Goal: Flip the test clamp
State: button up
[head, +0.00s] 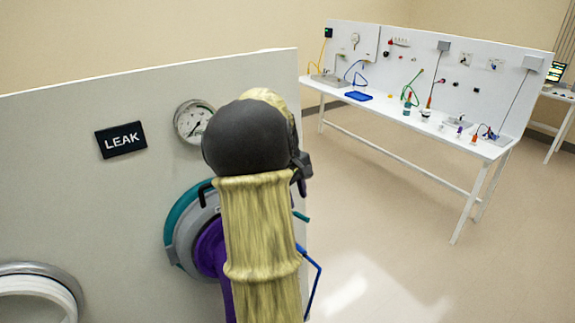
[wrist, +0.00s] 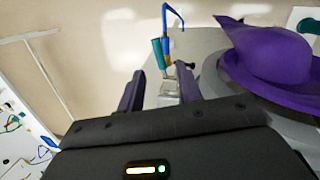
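The wrist view shows my gripper (wrist: 160,71) with its two dark purple fingers spread apart. Beyond and between the fingertips is a small metal block (wrist: 168,89) beside a teal cylinder (wrist: 157,53) and a bent blue bar (wrist: 171,10); these look like parts of the test clamp, but I cannot tell for sure. No grip on them shows. In the head view the blue bar (head: 316,272) sticks out right of my arm, at the panel edge. My arm hides my gripper and most of the clamp area there.
A glove port (head: 178,222) with a teal and grey ring and a purple glove (head: 208,248) is on the panel close by; the glove (wrist: 268,58) bulges at right in the wrist view. A gauge (head: 191,121) and a LEAK sign (head: 121,139) are above.

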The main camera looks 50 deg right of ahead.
jog(key=b+v, duration=0.1)
jog(key=v, duration=1)
jog(key=shift+r, duration=0.25)
jog(key=shift+w, duration=0.15)
